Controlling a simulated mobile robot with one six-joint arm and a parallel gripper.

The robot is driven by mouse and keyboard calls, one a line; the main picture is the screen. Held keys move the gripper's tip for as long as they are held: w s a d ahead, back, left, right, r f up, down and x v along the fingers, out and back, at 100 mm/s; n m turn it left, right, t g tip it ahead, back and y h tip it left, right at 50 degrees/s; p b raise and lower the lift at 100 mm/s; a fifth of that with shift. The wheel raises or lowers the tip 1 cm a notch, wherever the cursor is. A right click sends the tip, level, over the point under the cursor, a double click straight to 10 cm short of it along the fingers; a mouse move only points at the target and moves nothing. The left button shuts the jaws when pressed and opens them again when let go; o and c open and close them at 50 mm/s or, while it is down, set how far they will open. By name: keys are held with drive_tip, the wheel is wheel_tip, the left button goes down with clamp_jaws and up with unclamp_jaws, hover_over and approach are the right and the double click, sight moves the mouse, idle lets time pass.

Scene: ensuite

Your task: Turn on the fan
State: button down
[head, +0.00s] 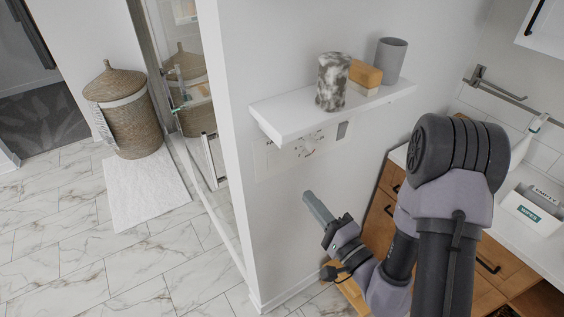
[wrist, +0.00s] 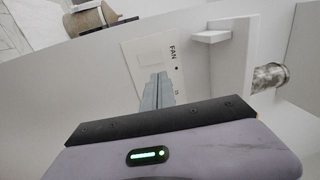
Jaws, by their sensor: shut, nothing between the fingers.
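A white wall panel (head: 268,158) is fixed to the wall under the shelf in the head view, with some small fittings and a grey square on it. In the wrist view the panel (wrist: 130,58) is turned sideways and reads "FAN", with a pale raised switch plate (wrist: 150,56) and a small dark dot beside the word. My gripper (head: 307,196) is shut and empty, below the panel in the head view. In the wrist view its fingertips (wrist: 155,78) overlap the panel's lower part. I cannot tell whether they touch it.
A white shelf (head: 275,121) juts out above the panel, holding a marbled cup (head: 332,82), a tan block (head: 365,74) and a grey cup (head: 391,60). A wooden vanity (head: 380,210) stands at right. A wicker basket (head: 130,108) and open floor lie at left.

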sight(274, 155)
drive_tip(key=b+x, duration=0.7)
drive_tip(key=x, duration=0.5)
drive_tip(key=shift+w+a, duration=0.15)
drive_tip(key=shift+w, duration=0.05)
drive_tip(key=shift+w+a, duration=0.35)
drive_tip(key=shift+w, duration=0.2)
drive_tip(key=shift+r, duration=0.1)
